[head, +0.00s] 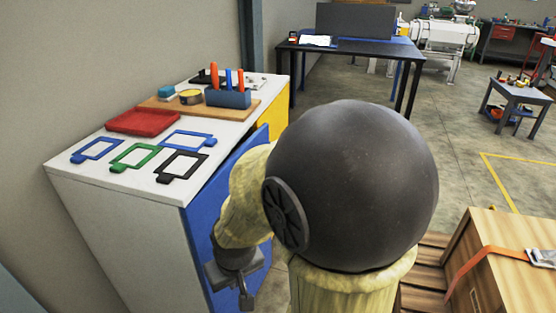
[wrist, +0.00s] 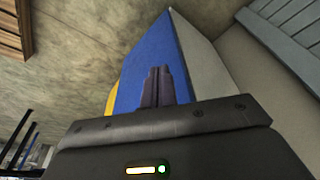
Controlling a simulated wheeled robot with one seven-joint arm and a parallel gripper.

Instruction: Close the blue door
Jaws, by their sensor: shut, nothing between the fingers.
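The blue door (head: 203,226) is on the front of a white cabinet (head: 130,235). Its far top corner seems to stand a little out from the cabinet front, but my arm covers much of it and I cannot tell the gap. In the wrist view the blue door (wrist: 152,58) fills the middle, with the cabinet's pale side (wrist: 205,55) to its right. My gripper (head: 246,299) is in front of the door, pointing down in the head view. In the wrist view its fingers (wrist: 158,72) are together and empty, overlapping the door. Contact is unclear.
A yellow panel (head: 274,112) is beyond the blue door. Colored frames, a red tray (head: 145,121) and a tool block (head: 228,97) lie on the cabinet top. A wooden crate (head: 500,265) is at right. A dark table (head: 352,50) stands behind; open floor lies beyond my arm.

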